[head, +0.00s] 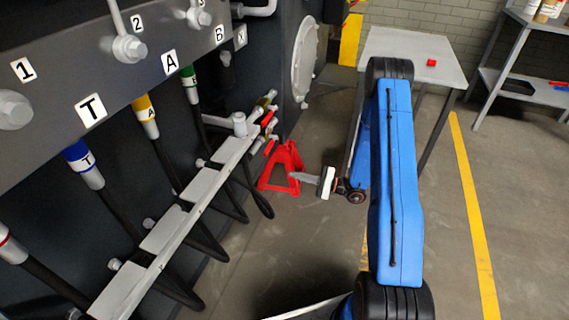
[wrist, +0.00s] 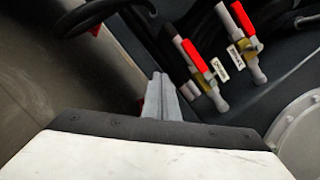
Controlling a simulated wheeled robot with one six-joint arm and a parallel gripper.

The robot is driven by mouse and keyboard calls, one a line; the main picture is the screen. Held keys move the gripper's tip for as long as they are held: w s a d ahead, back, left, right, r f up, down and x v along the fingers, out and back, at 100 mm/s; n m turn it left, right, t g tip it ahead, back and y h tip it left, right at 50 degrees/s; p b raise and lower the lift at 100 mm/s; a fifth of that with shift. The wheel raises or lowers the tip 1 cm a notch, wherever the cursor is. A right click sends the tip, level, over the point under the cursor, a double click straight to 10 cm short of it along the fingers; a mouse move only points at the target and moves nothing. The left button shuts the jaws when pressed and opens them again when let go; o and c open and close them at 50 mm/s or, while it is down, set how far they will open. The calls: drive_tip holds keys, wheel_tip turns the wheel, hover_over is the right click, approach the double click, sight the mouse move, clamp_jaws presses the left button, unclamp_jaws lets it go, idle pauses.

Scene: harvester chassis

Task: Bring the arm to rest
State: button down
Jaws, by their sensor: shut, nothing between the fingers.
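My gripper (head: 303,178) shows in the head view at the end of my blue arm. Its grey fingers point left, toward the machine, in front of a red stand on the floor. In the wrist view the fingers of my gripper (wrist: 161,98) are together with nothing between them. It appears apart from everything around it. My arm is bent, with its blue link standing large at the right of centre in the head view.
The dark chassis at left carries labelled ports, hoses and a grey rail (head: 190,205). Two red-handled valves (wrist: 200,60) show in the wrist view. A red stand (head: 283,165) is on the floor. A table (head: 400,48) with a red block (head: 432,62) and a shelf (head: 520,90) stand behind. Floor at right is clear.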

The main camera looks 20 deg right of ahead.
drive_tip(key=s+a+r+n+g+h, duration=0.2)
drive_tip(key=s+a+r+n+g, duration=0.15)
drive_tip(key=s+r, duration=0.3)
drive_tip(key=s+a+r+n+g+h, duration=0.2)
drive_tip(key=s+a+r+n+g, duration=0.1)
drive_tip(key=s+r+g, duration=0.4)
drive_tip(key=s+a+r+n+g+h, duration=0.25)
drive_tip(key=s+r+n, duration=0.2)
drive_tip(key=r, duration=0.35)
drive_tip(key=s+d+r+n+t+h, duration=0.1)
drive_tip(key=s+d+r+t+h, duration=0.3)
drive_tip(key=s, duration=0.5)
drive_tip(key=s+d+r+n+t+h, duration=0.2)
drive_tip(key=s+d+r+t+h, duration=0.3)
drive_tip(key=s, duration=0.4)
wheel_tip(320, 180, up, 3)
drive_tip(key=shift+s+d+f+h, duration=0.1)
drive_tip(key=shift+s+d+h, duration=0.3)
drive_tip(key=shift+d+h, duration=0.6)
